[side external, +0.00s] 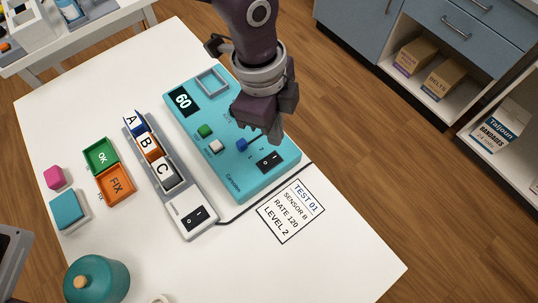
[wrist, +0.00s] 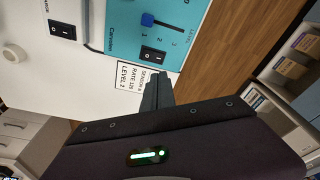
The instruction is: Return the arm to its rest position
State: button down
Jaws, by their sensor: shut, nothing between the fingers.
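My gripper (side external: 274,128) is shut and empty. In the side external view it hangs above the right part of the teal device (side external: 253,181), close to its rocker switch (side external: 269,162) and blue slider knob (side external: 241,145). Whether it touches the device is unclear. In the wrist view, the shut fingers (wrist: 156,92) show in front of the white table edge and the wood floor. The teal device (wrist: 178,15) also shows there, with its blue slider (wrist: 147,19) and black rocker switch (wrist: 153,55).
A grey console with A, B and C blocks (side external: 172,192) lies left of the device. A test card (side external: 291,209) lies in front. OK (side external: 101,156) and FIX (side external: 117,186) trays, pink (side external: 54,177) and teal (side external: 68,209) blocks and a teal jar (side external: 97,281) stand left.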

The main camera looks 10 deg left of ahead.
jog(key=w+a+r+n+t, duration=0.25)
jog(key=a+r+n, duration=0.55)
jog(key=a+r, duration=1)
jog(key=s+a+r+n+t+y, duration=0.1)
jog(key=s+a+r+n, duration=0.25)
jog(key=s+a, duration=0.35)
jog(key=s+a+r+n+t, duration=0.2)
jog(key=s+a+n, duration=0.25)
jog(key=a, duration=0.45)
jog(key=s+a+f+n, duration=0.3)
jog(key=s+a+n, duration=0.1)
jog(key=s+n, duration=0.1)
jog(key=shift+s+a+y, duration=0.2)
jog(key=shift+s+y, duration=0.2)
jog(key=shift+s, duration=0.5)
jog(key=shift+t, duration=0.25)
